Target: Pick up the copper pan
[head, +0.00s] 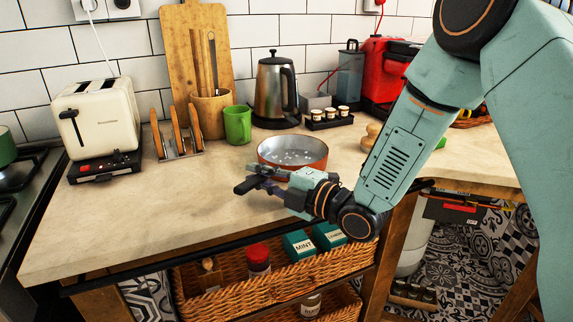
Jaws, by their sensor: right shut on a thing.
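The copper pan (293,151) is a round, shallow pan with a reddish outer wall and a grey, shiny inside. It sits on or just above the counter near its front edge, in the middle of the head view. Its dark handle (246,186) points toward the front left. My right gripper (262,180) reaches in from the right, in front of the pan, and is shut on the handle. Its fingers hide part of the handle and the pan's near side. I cannot tell whether the pan's base touches the counter. My left gripper is not in view.
Behind the pan stand a green mug (237,125), a steel kettle (276,88) and a small rack of jars (330,116). A toaster (98,115) and toast rack (177,139) are at left. The counter (150,210) is clear at front left. A wicker basket (220,303) sits below.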

